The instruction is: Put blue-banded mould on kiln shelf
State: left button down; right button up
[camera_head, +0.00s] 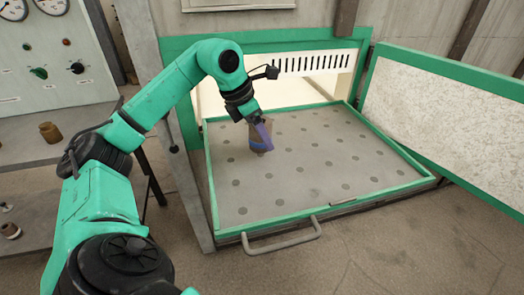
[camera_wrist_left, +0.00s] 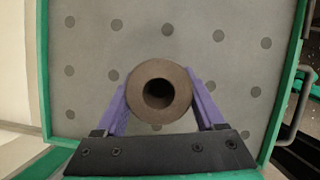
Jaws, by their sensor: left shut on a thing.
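The brown blue-banded mould (camera_head: 258,149) is upright between the purple fingers of my left gripper (camera_head: 262,132), which is shut on it. The mould is over the left back part of the grey, dotted kiln shelf (camera_head: 300,196); whether its base touches the shelf I cannot tell. In the left wrist view the mould (camera_wrist_left: 176,79) shows from above as a round brown rim with a dark hole. A finger (camera_wrist_left: 207,103) lies on each side of it. The shelf (camera_wrist_left: 215,55) fills the background there. My right gripper is not in view.
The shelf has a green rim and a front handle (camera_head: 282,237). The kiln opening (camera_head: 312,85) is behind it, and the open door (camera_head: 445,115) stands at right. Another brown mould (camera_head: 50,133) stands on the left bench. The rest of the shelf is clear.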

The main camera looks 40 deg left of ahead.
pick_arm(q)
notch_tip(320, 180, down, 2)
jog(key=shift+s+f+b, duration=0.1)
jog(key=shift+f+b, duration=0.05)
jog(key=shift+b, duration=0.15)
jog(key=shift+f, duration=0.25)
jog(key=shift+r, duration=0.1)
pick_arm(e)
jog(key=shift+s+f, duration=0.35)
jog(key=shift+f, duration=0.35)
pick_arm(q)
grip_release()
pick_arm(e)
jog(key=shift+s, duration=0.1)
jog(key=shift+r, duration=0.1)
pick_arm(q)
jog(key=p+v, duration=0.3)
jog(key=v, duration=0.9)
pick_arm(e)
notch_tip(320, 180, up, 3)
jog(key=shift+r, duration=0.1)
